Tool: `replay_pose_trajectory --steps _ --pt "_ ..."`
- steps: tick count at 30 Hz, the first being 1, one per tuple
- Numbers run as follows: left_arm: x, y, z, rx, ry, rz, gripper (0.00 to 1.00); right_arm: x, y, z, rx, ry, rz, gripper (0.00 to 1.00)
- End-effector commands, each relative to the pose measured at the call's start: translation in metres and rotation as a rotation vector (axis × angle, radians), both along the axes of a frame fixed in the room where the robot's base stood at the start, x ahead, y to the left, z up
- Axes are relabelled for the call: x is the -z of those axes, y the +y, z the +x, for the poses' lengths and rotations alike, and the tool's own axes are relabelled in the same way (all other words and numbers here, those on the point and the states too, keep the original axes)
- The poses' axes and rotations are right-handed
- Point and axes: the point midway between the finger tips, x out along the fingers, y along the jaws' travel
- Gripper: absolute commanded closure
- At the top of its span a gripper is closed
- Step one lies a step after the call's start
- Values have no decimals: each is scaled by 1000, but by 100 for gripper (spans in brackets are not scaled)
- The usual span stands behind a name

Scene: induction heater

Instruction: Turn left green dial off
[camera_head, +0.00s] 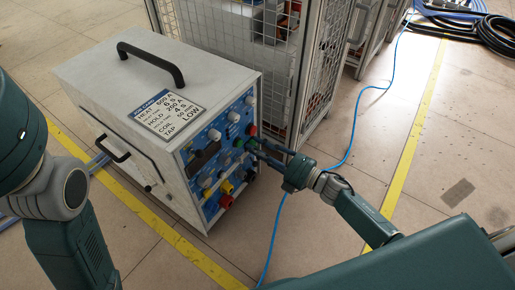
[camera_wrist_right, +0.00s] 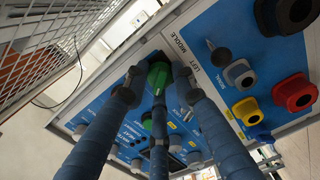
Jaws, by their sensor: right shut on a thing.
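The induction heater is a white box (camera_head: 110,80) with a blue control panel (camera_head: 212,203) on its right-hand face. A green dial (camera_wrist_right: 159,76) sits on the panel near the labels LEFT and MIDDLE in the right wrist view. My right gripper (camera_wrist_right: 156,84) has its blue-wrapped fingers closed around this dial, touching its sides. In the head view the right gripper (camera_head: 254,147) reaches the panel from the right, and its fingers partly hide the green dials. The dial's pointer position cannot be read. My left arm shows at the left edge; its gripper is out of view.
Black, red and yellow sockets (camera_wrist_right: 294,92) lie right of the dial in the wrist view. A wire-mesh cage (camera_head: 313,70) stands behind the heater. A blue cable (camera_head: 350,150) runs along the floor. The floor right of the heater is mostly clear.

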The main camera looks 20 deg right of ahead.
Motion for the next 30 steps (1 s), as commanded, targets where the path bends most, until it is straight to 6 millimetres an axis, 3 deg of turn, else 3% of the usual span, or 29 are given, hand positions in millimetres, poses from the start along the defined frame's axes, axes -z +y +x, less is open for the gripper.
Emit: replay_pose_trajectory --steps 10,27,28,30 --pt "-1 0 -3 0 -11 0 100 4 -6 1 11 -86 -127 100" --pt "-2 -1 -1 -1 -9 1 100 2 -7 2 14 -107 -152 100" --pt "-2 -1 -1 -1 -9 1 100 2 -7 2 14 -107 -152 72" --pt "-1 -1 -1 -1 -9 1 100 2 -7 2 13 -107 -152 58"
